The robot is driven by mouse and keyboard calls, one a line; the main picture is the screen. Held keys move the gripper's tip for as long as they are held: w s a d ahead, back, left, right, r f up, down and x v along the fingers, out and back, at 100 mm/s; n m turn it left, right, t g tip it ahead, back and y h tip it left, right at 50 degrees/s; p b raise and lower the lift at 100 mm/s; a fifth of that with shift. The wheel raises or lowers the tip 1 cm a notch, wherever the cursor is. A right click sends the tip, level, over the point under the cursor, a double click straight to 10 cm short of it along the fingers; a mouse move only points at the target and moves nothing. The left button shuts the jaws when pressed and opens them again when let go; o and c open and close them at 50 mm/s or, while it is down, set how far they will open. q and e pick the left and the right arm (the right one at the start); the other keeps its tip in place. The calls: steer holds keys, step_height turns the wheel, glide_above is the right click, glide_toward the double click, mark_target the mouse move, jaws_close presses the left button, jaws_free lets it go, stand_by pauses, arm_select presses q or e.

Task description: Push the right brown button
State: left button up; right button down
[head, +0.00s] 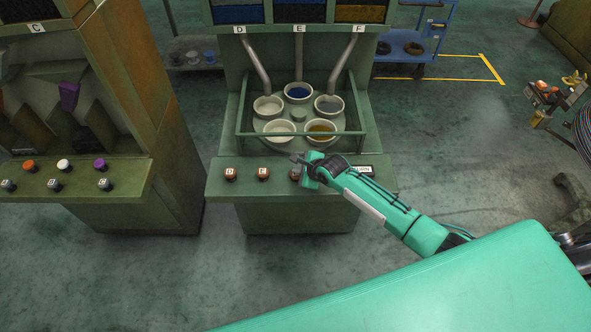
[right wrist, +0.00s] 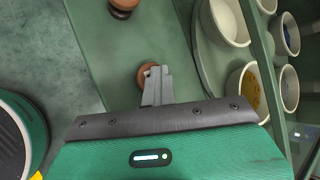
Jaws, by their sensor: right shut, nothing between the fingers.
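Several brown buttons sit on the green front ledge of the middle machine. The left one (head: 231,174) and the middle one (head: 262,174) show in full in the head view. The right brown button (head: 294,174) is partly hidden by my right gripper (head: 299,159). In the right wrist view my right gripper's fingers (right wrist: 158,76) are shut and empty, and they overlap the right brown button (right wrist: 146,73). I cannot tell whether they touch it. Another brown button (right wrist: 123,5) shows at that view's top edge. My left gripper is not in view.
Behind the ledge, a green rail (head: 300,134) fronts several cups, one holding blue (head: 298,91) and one yellowish material (head: 321,129). Another machine (head: 120,175) with orange, white and purple buttons stands left. Open floor (head: 470,150) lies to the right.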

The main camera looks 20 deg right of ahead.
steer(key=shift+f, duration=0.25)
steer(key=shift+s+f, duration=0.2)
steer(key=shift+f, duration=0.2)
stand_by(0.3)
steer(key=shift+p, duration=0.5)
steer(key=r+p, duration=0.6)
steer(key=p, duration=0.1)
steer(key=shift+w+r, duration=0.2)
steer(key=shift+r, duration=0.15)
stand_by(0.3)
